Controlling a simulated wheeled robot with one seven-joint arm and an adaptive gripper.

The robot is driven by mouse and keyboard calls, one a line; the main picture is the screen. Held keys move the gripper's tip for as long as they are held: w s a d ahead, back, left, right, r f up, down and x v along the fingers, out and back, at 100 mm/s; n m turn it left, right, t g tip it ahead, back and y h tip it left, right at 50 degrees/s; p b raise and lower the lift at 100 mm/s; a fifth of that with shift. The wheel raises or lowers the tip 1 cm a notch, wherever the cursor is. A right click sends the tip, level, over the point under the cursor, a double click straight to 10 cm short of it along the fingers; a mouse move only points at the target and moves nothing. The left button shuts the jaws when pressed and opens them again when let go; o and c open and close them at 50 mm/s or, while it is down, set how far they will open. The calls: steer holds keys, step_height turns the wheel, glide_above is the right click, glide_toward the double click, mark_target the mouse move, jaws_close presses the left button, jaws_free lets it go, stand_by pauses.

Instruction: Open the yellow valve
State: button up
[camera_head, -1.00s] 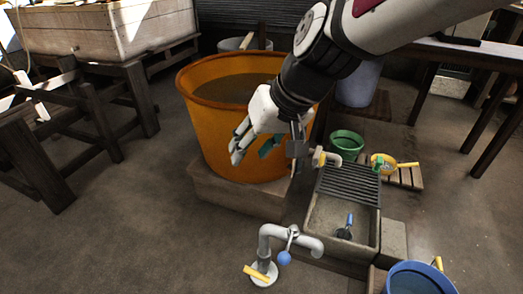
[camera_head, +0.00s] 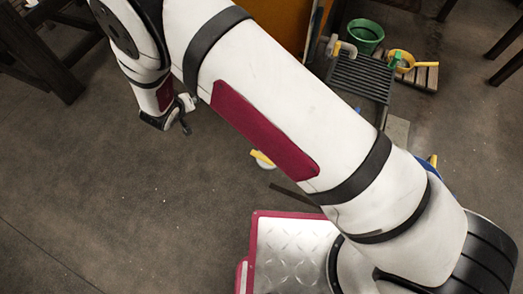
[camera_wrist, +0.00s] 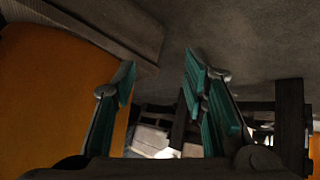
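A yellow handle (camera_head: 262,158) shows in the head view, low over the floor just beside my forearm. A small bit of white base shows under it. The grey pipe it belongs to is hidden behind my arm. My gripper (camera_wrist: 160,58) is open in the wrist view, with its two teal-padded fingers apart and nothing between them. In the head view the end of my arm is at the upper left, apart from the yellow handle and to its left. The wrist view does not show the yellow handle.
Open floor (camera_head: 130,210) lies at the lower left.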

steer(key=s+d+f+n+t+h, duration=0.1)
steer(key=s+d+f, duration=0.15)
steer(key=f, duration=0.25)
steer(key=s+d+f+h, duration=0.2)
steer(key=s+f, duration=0.2)
steer(key=f, duration=0.1)
steer(key=s+d+f+n+t+h, duration=0.1)
steer(key=s+d+f, duration=0.15)
steer(key=f, duration=0.25)
steer(key=s+d+f+n+t+h, duration=0.1)
steer(key=s+d+f+h, duration=0.15)
steer(key=s+d, duration=0.2)
steer(key=s+d+f+n+t+h, duration=0.1)
steer(key=s+d+f+t+h, duration=0.1)
steer(key=s+d+f, duration=0.3)
steer(key=x, duration=0.5)
steer(key=r+b+x, duration=0.1)
steer(key=x, duration=0.4)
steer(key=b+x, duration=0.1)
steer(key=x, duration=0.3)
steer(key=shift+w+d+r, duration=0.25)
steer(key=shift+w+d, duration=0.15)
steer(key=shift+d, duration=0.05)
jaws_close()
